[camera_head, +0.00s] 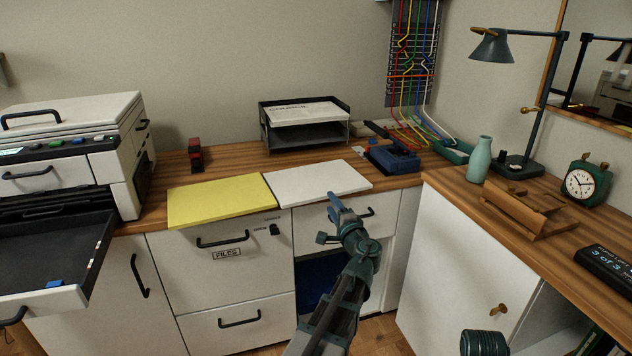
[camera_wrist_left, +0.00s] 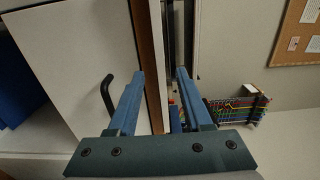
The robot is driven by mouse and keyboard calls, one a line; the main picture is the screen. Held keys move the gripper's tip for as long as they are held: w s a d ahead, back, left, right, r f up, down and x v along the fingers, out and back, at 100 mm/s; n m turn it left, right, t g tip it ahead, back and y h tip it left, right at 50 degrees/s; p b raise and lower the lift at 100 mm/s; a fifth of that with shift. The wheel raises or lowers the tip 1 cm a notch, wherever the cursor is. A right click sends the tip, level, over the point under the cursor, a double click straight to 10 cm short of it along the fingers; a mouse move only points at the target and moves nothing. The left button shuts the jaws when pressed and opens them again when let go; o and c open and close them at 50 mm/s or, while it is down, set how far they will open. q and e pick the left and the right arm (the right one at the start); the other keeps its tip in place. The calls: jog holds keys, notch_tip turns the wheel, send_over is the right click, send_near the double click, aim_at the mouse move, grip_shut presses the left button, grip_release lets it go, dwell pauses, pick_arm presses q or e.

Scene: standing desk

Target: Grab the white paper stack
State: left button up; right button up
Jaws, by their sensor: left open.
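The white paper stack (camera_head: 318,181) lies flat at the front edge of the wooden desk, between the yellow stack and the blue desk item. My left gripper (camera_head: 335,205) is just in front of the stack's front edge, its fingers pointing toward the desk. It appears apart from the stack. In the left wrist view the two blue fingers (camera_wrist_left: 160,75) are spread with nothing held between them. My right gripper is not in view.
A yellow stack (camera_head: 220,200) lies left of the white one. A black paper tray (camera_head: 303,137) stands behind, and a blue desk item (camera_head: 392,158) to the right. A drawer handle (camera_head: 354,215) is beside my gripper. An open printer drawer (camera_head: 50,256) juts out left.

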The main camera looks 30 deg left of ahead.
aim_at(327, 197)
pick_arm(q)
jog(key=x, duration=0.3)
jog(key=shift+w+a, duration=0.2)
jog(key=shift+s, duration=0.1)
grip_shut()
dwell(1.1)
